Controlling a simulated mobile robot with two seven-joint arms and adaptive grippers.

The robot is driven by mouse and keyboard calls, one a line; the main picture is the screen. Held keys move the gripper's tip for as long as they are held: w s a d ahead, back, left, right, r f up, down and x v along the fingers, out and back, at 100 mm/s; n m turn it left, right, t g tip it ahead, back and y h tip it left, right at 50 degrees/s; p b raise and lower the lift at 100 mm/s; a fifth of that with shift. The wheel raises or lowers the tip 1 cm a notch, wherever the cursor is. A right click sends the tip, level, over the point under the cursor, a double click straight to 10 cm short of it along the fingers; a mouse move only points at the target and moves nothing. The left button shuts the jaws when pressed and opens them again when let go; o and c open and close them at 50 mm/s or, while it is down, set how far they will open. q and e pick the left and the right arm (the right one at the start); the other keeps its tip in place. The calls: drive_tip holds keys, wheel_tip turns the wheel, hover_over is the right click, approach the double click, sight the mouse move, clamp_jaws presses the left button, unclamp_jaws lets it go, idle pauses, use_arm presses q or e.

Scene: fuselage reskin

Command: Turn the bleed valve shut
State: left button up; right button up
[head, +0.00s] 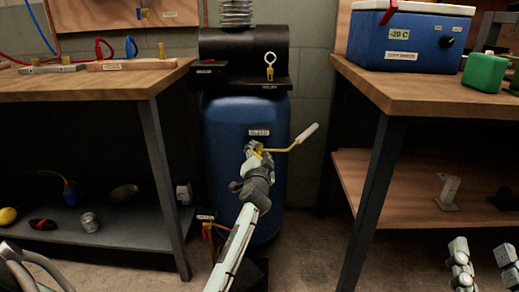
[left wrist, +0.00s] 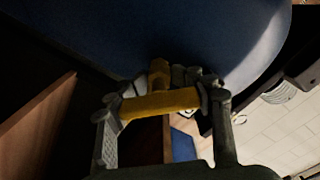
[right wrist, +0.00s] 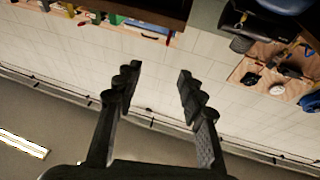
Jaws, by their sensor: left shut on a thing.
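A blue tank (head: 222,135) stands between two benches. On its front, under a small label that I cannot read clearly, is a yellow valve fitting, which I take as the bleed valve. A bent yellow rod (head: 284,149) with a pale grip (head: 307,132) slants up to the right from it. My left gripper (head: 256,160) is at the fitting and hides part of it. In the left wrist view this gripper (left wrist: 160,103) is shut on a yellow crossbar (left wrist: 155,106) on a short stem. My right gripper (head: 483,262) is open and empty at lower right; its spread fingers (right wrist: 160,90) show too.
A black cylinder (head: 243,44) and a ringed yellow fitting (head: 270,66) sit above the tank. The left bench (head: 90,86) has a lower shelf with small objects. The right bench (head: 430,90) carries a blue cooler (head: 405,40) and a green container (head: 484,72). Its front leg is right of the tank.

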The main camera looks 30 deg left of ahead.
use_arm(q)
drive_tip(key=m+p, duration=0.1)
drive_tip(key=m, duration=0.3)
drive_tip(key=shift+r+m, duration=0.1)
drive_tip(key=shift+m, duration=0.2)
drive_tip(key=m+p, duration=0.1)
drive_tip(key=m, duration=0.2)
drive_tip(key=shift+m+p, duration=0.3)
drive_tip(key=shift+m, duration=0.6)
use_arm(e)
drive_tip(key=d+f+g+h, duration=0.2)
drive_tip(key=f+g, duration=0.1)
drive_tip(key=f, duration=0.3)
drive_tip(key=w+d+f+g+h, duration=0.1)
drive_tip(key=d+f+g+h, duration=0.1)
drive_tip(key=f, duration=0.5)
drive_tip(key=shift+w+d+g, duration=0.25)
drive_tip(key=shift+d+g, duration=0.45)
drive_tip(key=shift+d, duration=0.1)
drive_tip(key=shift+f, duration=0.1)
use_arm(q)
drive_tip(key=o, duration=1.3)
drive_tip(key=shift+f, duration=0.2)
drive_tip(key=shift+d, duration=0.1)
